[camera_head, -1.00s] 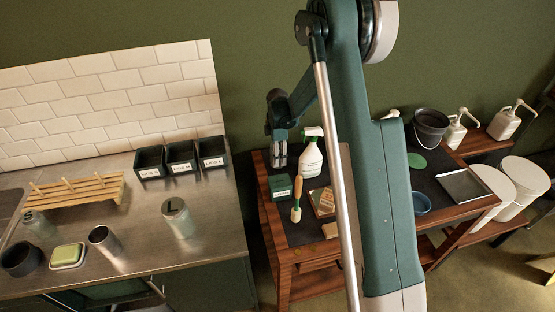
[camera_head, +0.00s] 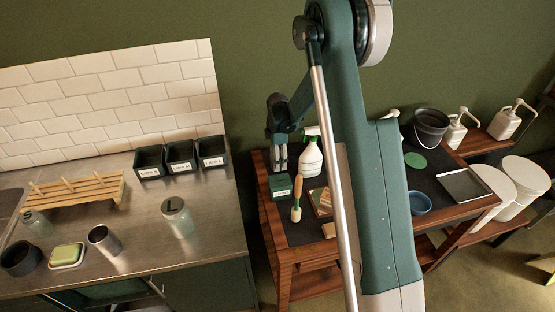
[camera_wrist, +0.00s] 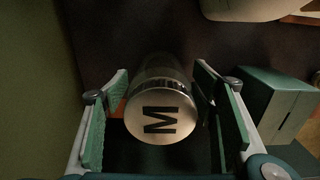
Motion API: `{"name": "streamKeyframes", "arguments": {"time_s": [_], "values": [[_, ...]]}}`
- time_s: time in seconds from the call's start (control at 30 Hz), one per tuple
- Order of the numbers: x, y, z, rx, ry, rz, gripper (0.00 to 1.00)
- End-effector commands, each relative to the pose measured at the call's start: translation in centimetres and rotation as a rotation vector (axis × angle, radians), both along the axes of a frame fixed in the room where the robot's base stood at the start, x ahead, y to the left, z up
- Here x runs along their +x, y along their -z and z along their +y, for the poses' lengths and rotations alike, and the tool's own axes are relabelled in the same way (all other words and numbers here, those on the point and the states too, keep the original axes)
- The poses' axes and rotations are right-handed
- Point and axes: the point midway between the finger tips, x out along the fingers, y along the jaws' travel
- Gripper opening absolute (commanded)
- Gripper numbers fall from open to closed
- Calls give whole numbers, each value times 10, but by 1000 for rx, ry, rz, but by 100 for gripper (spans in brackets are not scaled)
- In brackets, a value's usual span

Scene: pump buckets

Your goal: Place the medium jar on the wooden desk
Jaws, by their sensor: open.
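The medium jar (camera_wrist: 160,115), with a pale lid marked "M", stands between my gripper's two green-padded fingers in the wrist view, over a dark surface. My gripper (camera_wrist: 160,112) is open, with a finger on each side of the jar and gaps at the pads. In the head view my gripper (camera_head: 280,166) is at the back left corner of the wooden desk (camera_head: 285,250), which has a dark top. I cannot make out the jar in the head view; my gripper seems to hide it.
A green box (camera_head: 280,185), a spray bottle (camera_head: 311,160) and a brush (camera_head: 297,200) stand or lie close to my gripper on the desk. A jar marked "L" (camera_head: 178,220) and a smaller jar (camera_head: 38,224) are on the steel counter (camera_head: 140,240) at left.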

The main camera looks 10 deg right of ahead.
Motion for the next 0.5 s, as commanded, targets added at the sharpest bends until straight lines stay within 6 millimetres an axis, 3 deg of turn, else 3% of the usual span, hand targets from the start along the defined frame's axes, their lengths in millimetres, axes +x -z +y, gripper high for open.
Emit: {"name": "streamKeyframes", "arguments": {"time_s": [0.33,0.5], "values": [[0,-4,0,0,0,0,57],[0,-17,0,0,0,0,57]]}}
